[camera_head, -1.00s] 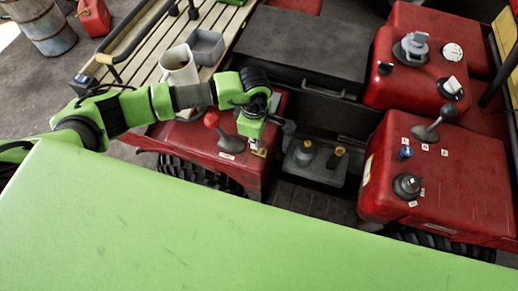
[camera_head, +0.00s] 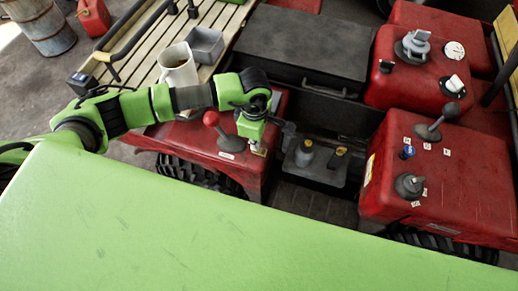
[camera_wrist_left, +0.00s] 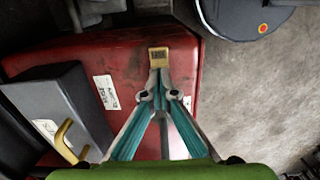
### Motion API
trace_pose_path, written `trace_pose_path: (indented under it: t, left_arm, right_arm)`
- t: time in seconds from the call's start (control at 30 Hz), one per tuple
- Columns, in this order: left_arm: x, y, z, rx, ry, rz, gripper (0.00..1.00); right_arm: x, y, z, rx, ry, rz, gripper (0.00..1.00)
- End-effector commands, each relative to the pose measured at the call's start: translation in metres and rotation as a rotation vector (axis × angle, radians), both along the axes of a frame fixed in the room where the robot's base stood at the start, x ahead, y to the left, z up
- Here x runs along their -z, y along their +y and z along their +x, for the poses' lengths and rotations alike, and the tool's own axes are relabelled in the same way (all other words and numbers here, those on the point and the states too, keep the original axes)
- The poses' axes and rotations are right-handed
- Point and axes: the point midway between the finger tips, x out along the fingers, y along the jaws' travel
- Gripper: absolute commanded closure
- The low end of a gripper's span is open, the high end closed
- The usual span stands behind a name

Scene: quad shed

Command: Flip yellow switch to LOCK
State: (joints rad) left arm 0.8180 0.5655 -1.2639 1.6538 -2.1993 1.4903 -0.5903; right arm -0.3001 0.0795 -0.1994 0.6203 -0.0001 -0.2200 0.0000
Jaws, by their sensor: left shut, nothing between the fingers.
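My left gripper (camera_head: 258,148) points down at the inner edge of the red fender on the left. In the left wrist view its fingers (camera_wrist_left: 158,72) are together, with nothing held between them. A small yellow piece (camera_wrist_left: 158,56) with dark marking sits right at the fingertips, on the fender's edge; it looks like the yellow switch. I cannot tell whether the fingers touch it, and its marking is too small to read. In the head view the gripper mostly hides it. My right gripper is not in view.
A red-knobbed lever (camera_head: 211,119) stands just left of the gripper. A dark panel (camera_head: 321,172) with knobs lies to its right; a yellow handle (camera_wrist_left: 64,138) shows in the wrist view. A mug (camera_head: 179,72) stands on the slatted rack. Red control boxes (camera_head: 455,190) are at right.

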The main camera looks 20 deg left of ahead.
Motion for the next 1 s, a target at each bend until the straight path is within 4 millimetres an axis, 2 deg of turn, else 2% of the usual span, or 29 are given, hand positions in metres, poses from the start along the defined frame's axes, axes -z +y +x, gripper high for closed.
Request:
trace_pose_path:
  t: [0.67, 0.87, 1.0]
  left_arm:
    - [0.011, 0.000, 0.000, 0.000, 0.000, 0.000, 1.00]
    - [0.006, 0.000, 0.000, 0.000, 0.000, -0.001, 1.00]
    - [-0.005, 0.000, 0.000, 0.000, 0.000, -0.001, 1.00]
  right_arm:
    - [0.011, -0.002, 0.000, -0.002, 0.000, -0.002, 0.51]
    - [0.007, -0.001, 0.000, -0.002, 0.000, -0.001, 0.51]
    - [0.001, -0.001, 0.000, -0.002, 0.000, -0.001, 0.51]
